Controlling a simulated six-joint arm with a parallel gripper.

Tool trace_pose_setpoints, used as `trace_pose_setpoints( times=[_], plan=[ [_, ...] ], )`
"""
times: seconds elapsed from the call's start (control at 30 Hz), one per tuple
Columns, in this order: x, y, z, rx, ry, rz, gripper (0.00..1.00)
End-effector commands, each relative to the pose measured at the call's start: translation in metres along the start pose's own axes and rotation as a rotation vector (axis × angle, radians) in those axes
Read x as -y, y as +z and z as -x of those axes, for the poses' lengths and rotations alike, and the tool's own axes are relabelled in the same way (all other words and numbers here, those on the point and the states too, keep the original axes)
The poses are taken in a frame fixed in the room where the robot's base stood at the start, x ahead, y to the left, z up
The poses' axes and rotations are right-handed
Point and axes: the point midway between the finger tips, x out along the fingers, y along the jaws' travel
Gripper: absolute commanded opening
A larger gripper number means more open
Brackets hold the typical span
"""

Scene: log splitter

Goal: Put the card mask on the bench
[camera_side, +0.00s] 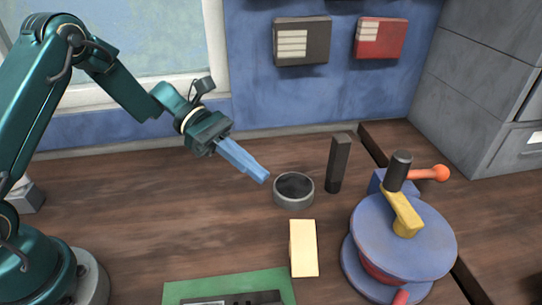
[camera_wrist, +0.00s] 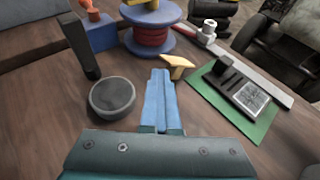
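A pale cream, card-like piece (camera_side: 303,248), the likeliest card mask, rests on the wooden bench (camera_side: 150,215) in the side view, between the round dish and the green board. In the wrist view this piece (camera_wrist: 178,62) shows just beyond my fingertips, with a flat yellow top and a narrower part below. My gripper (camera_side: 264,177) has long blue fingers pressed together, pointing down to the right above the bench. In the wrist view the fingers (camera_wrist: 160,74) are together and hold nothing visible. They are apart from the cream piece.
A grey round dish (camera_side: 293,190) lies beneath and right of my fingertips. A dark upright block (camera_side: 338,163) stands behind it. A blue spool-like device (camera_side: 402,240) with a red core stands right. A green board (camera_side: 232,287) lies in front. The bench's left middle is clear.

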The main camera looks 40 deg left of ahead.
Motion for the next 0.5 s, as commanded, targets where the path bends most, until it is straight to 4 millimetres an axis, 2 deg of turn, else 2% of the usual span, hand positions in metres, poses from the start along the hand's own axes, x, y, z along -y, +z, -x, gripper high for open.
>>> trace_pose_setpoints(
  times=[0.03,0.2,0.3,0.5],
  plan=[
    [0.002,-0.002,-0.016,0.002,-0.01,0.002,0.0],
    [0.004,-0.009,-0.054,-0.001,-0.009,0.001,0.0],
    [0.004,-0.01,-0.068,0.0,-0.007,-0.001,0.0],
    [0.003,-0.018,-0.079,-0.001,-0.002,0.0,0.0]
  ],
)
